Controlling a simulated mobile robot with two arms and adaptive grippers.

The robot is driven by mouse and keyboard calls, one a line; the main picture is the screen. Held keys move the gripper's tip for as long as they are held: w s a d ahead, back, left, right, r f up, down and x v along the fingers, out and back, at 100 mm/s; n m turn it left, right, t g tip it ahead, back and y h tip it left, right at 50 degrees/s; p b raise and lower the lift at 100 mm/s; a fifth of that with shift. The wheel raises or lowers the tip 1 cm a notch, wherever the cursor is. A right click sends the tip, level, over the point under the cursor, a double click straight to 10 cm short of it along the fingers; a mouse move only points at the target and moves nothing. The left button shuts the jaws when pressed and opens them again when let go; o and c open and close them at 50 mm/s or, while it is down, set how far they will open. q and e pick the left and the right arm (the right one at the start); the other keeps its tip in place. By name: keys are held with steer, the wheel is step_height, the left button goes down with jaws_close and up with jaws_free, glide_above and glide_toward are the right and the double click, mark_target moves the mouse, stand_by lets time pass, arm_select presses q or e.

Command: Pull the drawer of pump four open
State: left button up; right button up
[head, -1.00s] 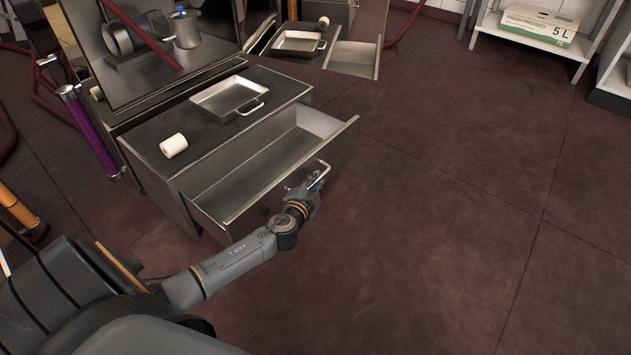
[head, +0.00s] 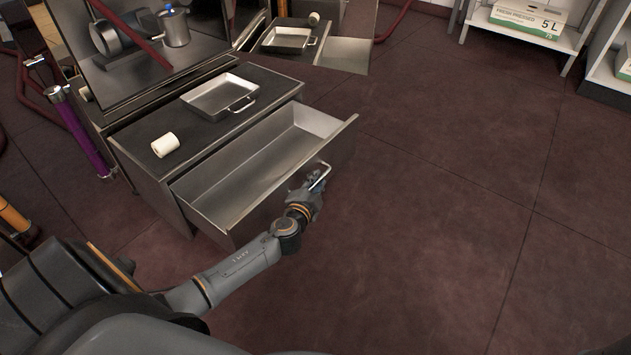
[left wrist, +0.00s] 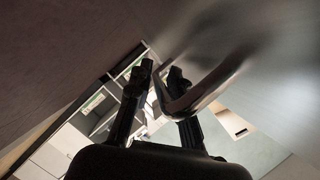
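The drawer (head: 265,165) of the low metal cabinet is pulled well out, and its inside looks empty. Its front carries a bar handle (head: 324,172) near the right end. My left gripper (head: 314,182) is at this handle. In the left wrist view, the two fingers (left wrist: 159,72) of my left gripper are close together with the handle bar (left wrist: 208,88) running in between them. They look shut on it, though the contact is partly hidden. No number shows on the cabinet. My right gripper is not in view.
A shallow metal tray (head: 226,98) and a white roll (head: 165,145) sit on the cabinet top (head: 190,130). A purple cylinder (head: 80,130) stands at the left. White shelving (head: 560,35) with a box (head: 525,20) is at the back right. The floor (head: 450,200) right of the drawer is clear.

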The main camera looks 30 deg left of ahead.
arm_select(q)
steer(key=shift+s, duration=0.1)
steer(key=v, duration=1.1)
steer(key=shift+s, duration=0.4)
steer(key=shift+d+r, duration=0.1)
